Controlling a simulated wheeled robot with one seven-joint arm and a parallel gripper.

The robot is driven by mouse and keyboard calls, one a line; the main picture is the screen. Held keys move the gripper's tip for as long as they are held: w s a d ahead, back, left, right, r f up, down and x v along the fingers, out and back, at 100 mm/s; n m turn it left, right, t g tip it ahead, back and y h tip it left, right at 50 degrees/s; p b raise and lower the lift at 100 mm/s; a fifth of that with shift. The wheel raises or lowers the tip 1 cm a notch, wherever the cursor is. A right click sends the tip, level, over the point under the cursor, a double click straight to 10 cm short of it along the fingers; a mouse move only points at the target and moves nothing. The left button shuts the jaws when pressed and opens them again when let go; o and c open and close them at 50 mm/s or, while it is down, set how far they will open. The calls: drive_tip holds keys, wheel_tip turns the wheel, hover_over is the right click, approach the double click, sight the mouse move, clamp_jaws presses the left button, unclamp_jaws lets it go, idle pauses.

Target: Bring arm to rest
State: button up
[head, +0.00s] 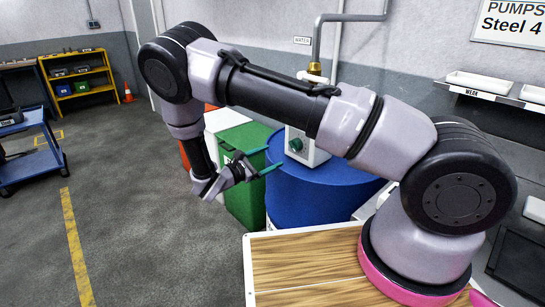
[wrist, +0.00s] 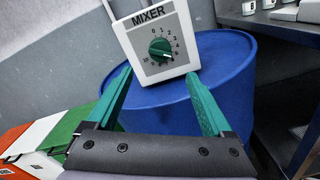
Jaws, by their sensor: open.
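My arm reaches left across the head view in a raised, bent pose. My gripper (head: 262,162) hangs at its end, with two green fingers spread apart and nothing between them. In the wrist view my gripper (wrist: 160,105) also shows open, its fingers on either side of a view of the mixer box. The white mixer box (wrist: 157,42) has a green dial and stands on a blue drum (wrist: 232,75). In the head view the mixer box (head: 312,148) is partly hidden behind my arm. The gripper appears apart from the box and drum.
A green bin (head: 245,205) stands beside the blue drum (head: 300,195), with white and red bins behind. A pipe (head: 318,40) rises above the drum. A wall shelf (head: 490,97) is at right. A blue cart (head: 35,155) stands far left. The floor between is clear.

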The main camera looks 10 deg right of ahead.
drive_tip(key=s+d+r+m+g+y, duration=0.4)
drive_tip(key=d+r+m+g, duration=0.15)
drive_tip(key=r, duration=0.35)
drive_tip(key=s+d+r+m+g+y, duration=0.3)
drive_tip(key=d+r+m+g, duration=0.3)
drive_tip(key=r, duration=0.4)
drive_tip(key=s+d+r+m+t+y, duration=0.3)
drive_tip(key=s+r+m+t+y, duration=0.5)
drive_tip(key=s+r, duration=0.8)
wheel_tip(320, 180, up, 4)
drive_tip(key=m+y, duration=0.2)
drive_tip(key=m, duration=0.2)
drive_tip(key=shift+d+t, duration=0.2)
drive_tip(key=shift+t, duration=0.15)
